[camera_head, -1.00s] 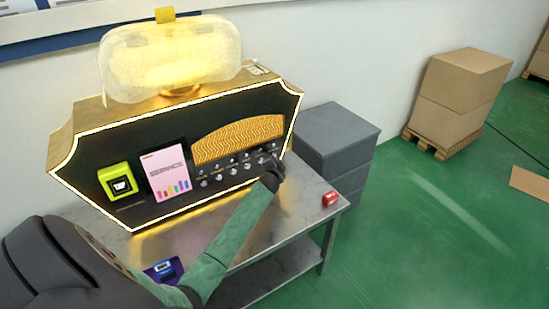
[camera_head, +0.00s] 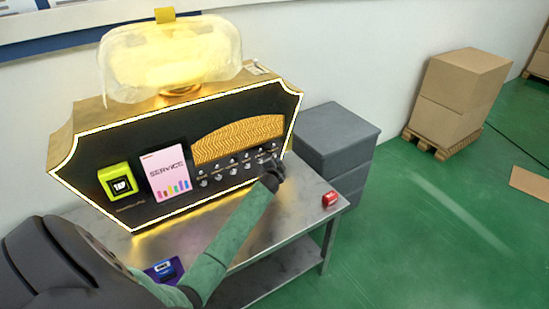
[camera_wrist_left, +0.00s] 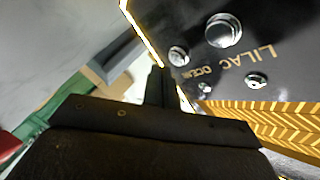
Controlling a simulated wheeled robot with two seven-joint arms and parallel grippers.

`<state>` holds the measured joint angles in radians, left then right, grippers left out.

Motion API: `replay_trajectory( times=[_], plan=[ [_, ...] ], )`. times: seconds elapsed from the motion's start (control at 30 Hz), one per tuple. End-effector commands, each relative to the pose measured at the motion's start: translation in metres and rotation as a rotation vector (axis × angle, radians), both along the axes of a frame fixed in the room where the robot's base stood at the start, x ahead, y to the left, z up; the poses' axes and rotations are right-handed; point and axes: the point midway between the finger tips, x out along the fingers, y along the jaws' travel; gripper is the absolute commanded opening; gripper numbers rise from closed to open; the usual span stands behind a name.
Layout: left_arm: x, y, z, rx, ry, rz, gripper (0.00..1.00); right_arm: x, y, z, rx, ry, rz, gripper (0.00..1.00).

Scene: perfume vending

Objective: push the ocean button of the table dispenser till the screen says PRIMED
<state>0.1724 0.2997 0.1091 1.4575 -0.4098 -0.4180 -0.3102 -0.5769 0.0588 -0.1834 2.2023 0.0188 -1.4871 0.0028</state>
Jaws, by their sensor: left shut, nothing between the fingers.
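The table dispenser (camera_head: 125,155) is a black-fronted, gold-edged machine with a glowing bottle shape on top. Its pink screen (camera_head: 167,170) reads SERVICE above coloured bars. The ocean button (camera_wrist_left: 178,55) is a round silver knob beside the OCEAN label in the left wrist view, at the panel's right end. My left gripper (camera_head: 272,176) is shut and empty in front of the right end of the button row. In the left wrist view, its dark tip (camera_wrist_left: 158,72) is close beside the ocean button; I cannot tell if they touch. My right gripper is not in view.
The lilac button (camera_wrist_left: 223,30) is right beside the ocean one. A lime TAP reader (camera_head: 119,181) is left of the screen. A red item (camera_head: 330,199) stands at the table's right edge and a blue one (camera_head: 163,267) at the front. A grey cabinet (camera_head: 337,140) stands behind.

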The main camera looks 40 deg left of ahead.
Motion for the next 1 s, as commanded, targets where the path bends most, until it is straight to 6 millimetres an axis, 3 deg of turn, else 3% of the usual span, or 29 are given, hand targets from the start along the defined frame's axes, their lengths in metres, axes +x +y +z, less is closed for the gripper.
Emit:
replay_trajectory(
  times=[1.0],
  plan=[
    [0.0031, 0.0079, 0.0006, 0.0, 0.0, 0.0, 0.0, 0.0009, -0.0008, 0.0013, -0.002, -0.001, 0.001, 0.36]
  ],
)
